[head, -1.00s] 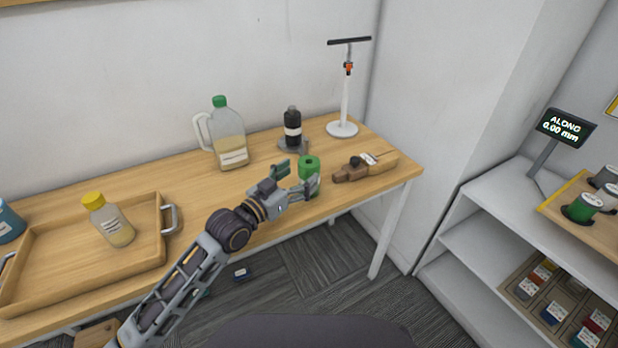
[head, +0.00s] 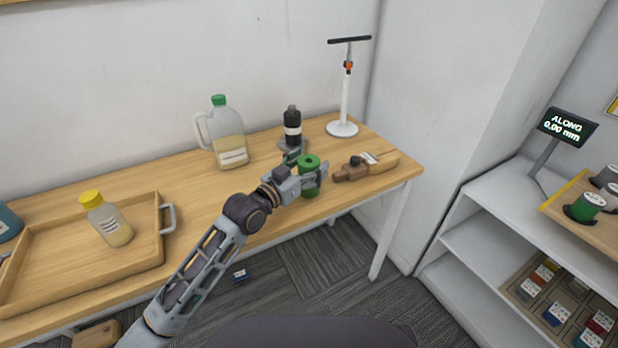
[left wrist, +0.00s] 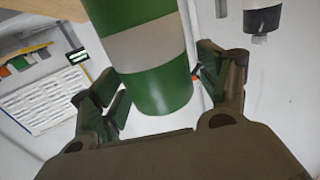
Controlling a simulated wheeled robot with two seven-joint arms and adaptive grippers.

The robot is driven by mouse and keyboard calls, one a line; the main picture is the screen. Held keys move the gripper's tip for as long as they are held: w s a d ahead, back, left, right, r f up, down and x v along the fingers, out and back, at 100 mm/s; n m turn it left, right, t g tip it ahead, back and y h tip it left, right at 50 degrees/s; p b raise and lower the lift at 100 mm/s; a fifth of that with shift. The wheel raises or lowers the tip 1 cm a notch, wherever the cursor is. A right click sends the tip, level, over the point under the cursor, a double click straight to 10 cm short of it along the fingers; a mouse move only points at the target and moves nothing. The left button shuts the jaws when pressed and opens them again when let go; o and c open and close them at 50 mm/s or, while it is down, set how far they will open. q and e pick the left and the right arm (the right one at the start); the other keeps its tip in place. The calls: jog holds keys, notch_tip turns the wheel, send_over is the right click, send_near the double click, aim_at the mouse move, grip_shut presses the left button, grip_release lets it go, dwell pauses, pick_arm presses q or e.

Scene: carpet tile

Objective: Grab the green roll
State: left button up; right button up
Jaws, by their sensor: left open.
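The green roll (head: 309,162) stands upright on the wooden table near its right end. In the left wrist view the roll (left wrist: 160,88) is green with a pale grey band and fills the middle. My left gripper (head: 307,172) is open around the roll. In the left wrist view its two fingers (left wrist: 160,95) stand on either side of the roll, with small gaps showing beside it. The gripper hides part of the roll in the head view. My right gripper is not in view.
A brush-like wooden tool (head: 366,166) lies close to the right of the roll. A dark bottle (head: 292,128) and a jug (head: 226,140) stand behind. A wooden tray (head: 60,275) with a yellow-capped bottle (head: 106,221) is at left. A white stand (head: 343,110) is at the back.

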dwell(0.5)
pick_arm(q)
jog(key=c, duration=1.2)
